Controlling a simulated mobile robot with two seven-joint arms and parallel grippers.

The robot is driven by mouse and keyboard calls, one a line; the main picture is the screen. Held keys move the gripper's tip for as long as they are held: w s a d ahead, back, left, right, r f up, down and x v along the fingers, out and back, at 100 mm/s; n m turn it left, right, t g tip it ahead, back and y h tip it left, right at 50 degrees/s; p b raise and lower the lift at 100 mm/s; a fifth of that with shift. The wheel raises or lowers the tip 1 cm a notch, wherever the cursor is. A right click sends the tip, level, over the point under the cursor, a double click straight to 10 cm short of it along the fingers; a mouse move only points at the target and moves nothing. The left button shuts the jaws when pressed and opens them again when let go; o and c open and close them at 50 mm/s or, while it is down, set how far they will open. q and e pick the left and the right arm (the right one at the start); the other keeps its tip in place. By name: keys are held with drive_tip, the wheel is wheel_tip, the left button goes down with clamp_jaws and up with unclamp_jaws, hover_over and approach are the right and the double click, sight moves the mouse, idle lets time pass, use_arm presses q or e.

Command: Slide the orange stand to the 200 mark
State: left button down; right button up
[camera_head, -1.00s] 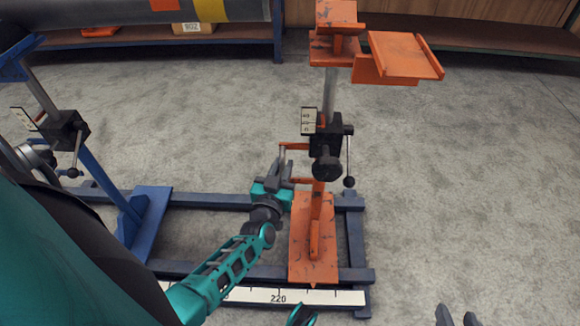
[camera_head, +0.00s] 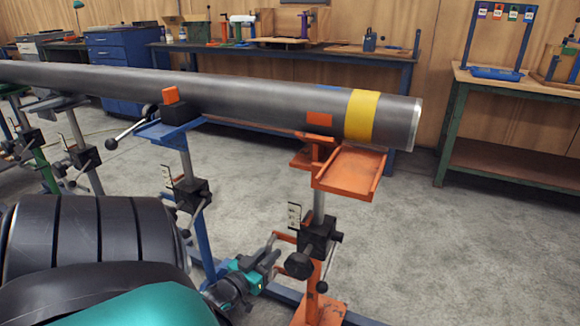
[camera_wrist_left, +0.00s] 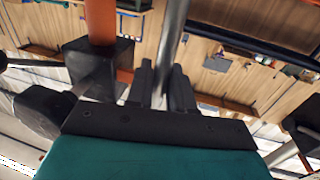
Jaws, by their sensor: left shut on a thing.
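The orange stand (camera_head: 308,311) is upright at the lower right of centre in the head view, with an orange tray (camera_head: 350,171) on top and a black clamp on its steel post. My left gripper (camera_head: 270,258) is at its left side, shut on the upright steel bar of the stand's handle. In the left wrist view the gripper (camera_wrist_left: 162,85) has its dark fingers on either side of this steel bar (camera_wrist_left: 174,40). The scale and the 200 mark are out of view now. My right gripper is not in view.
A long grey pipe (camera_head: 250,92) with a yellow band crosses behind the orange stand's top; I cannot tell whether they touch. A blue stand (camera_head: 185,135) is to the left. Workbenches line the back wall. The floor (camera_head: 450,240) to the right is clear.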

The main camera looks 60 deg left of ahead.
use_arm(q)
drive_tip(key=shift+s+a, duration=0.25)
drive_tip(key=shift+a, duration=0.25)
drive_tip(key=shift+s+a, duration=0.25)
drive_tip(key=shift+a, duration=0.25)
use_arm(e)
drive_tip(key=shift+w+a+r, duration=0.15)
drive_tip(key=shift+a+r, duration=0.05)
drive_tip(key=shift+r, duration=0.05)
use_arm(q)
drive_tip(key=c, duration=1.2)
unclamp_jaws()
drive_tip(key=shift+o, duration=0.2)
drive_tip(key=shift+d, duration=0.1)
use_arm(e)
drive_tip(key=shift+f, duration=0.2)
use_arm(q)
drive_tip(key=p+v, duration=0.3)
drive_tip(key=v, duration=1)
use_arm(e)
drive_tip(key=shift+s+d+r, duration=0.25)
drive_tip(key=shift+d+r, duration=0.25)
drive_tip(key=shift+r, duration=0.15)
